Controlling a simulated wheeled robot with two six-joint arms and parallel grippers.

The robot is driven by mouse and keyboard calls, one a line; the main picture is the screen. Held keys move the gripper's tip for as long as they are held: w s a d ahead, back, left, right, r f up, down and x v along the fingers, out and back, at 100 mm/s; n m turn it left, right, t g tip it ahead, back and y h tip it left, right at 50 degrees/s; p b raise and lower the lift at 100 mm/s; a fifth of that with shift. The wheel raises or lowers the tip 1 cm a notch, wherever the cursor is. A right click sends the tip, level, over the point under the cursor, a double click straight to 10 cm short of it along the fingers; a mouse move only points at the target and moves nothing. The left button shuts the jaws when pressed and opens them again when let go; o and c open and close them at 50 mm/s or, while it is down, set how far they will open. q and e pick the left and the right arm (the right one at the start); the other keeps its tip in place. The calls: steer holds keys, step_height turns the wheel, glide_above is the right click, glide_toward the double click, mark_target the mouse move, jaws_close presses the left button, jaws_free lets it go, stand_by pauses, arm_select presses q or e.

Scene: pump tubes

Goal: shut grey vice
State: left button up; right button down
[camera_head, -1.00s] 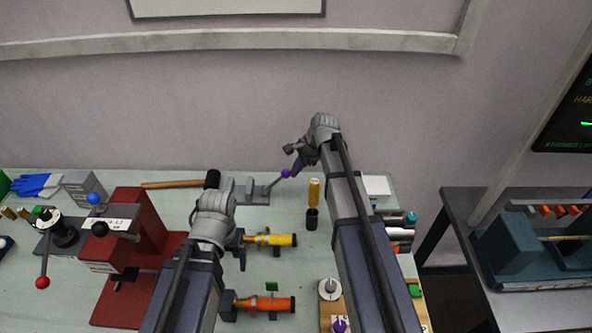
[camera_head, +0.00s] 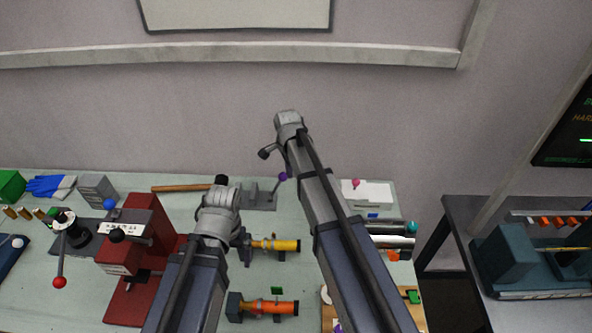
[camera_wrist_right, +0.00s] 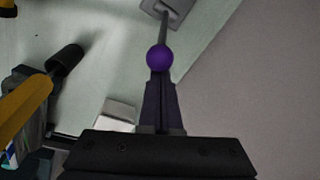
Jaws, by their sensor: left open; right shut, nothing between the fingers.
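The grey vice (camera_head: 258,198) sits on the bench towards the back, and its lever with a purple ball (camera_head: 283,176) slants up to the right. The ball (camera_wrist_right: 160,58) and part of the vice (camera_wrist_right: 176,8) show in the right wrist view. My right gripper (camera_wrist_right: 160,82) is shut and empty; its fingertips are right at the ball, seemingly touching it. In the head view my right arm hides most of that gripper. My left gripper (camera_head: 246,252) is open and points down beside the yellow tube (camera_head: 275,245); my left wrist partly hides it.
A red press (camera_head: 140,240) stands at the left. A hammer (camera_head: 185,187) lies just left of the vice. An orange tube (camera_head: 268,307) lies in front of the yellow one. A white box (camera_head: 370,193) is at the back right. The wall rises behind the bench.

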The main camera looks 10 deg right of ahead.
steer(key=w+a+h, duration=0.1)
steer(key=a, duration=0.3)
steer(key=w+a+h, duration=0.1)
steer(key=a, duration=0.2)
steer(key=w+a+g, duration=0.1)
steer(key=a, duration=0.3)
steer(key=shift+w+a+r+h+b, duration=0.15)
steer(key=shift+a+r+h+b, duration=0.15)
steer(key=shift+h+b, duration=0.1)
steer(key=shift+a, duration=0.2)
steer(key=w+d+r+p, duration=0.1)
steer(key=d+r+p, duration=0.2)
steer(key=r+p, duration=0.1)
steer(key=a+r+p, duration=0.4)
steer(key=a, duration=0.2)
steer(key=shift+w+r, duration=0.25)
steer(key=shift+w, duration=0.1)
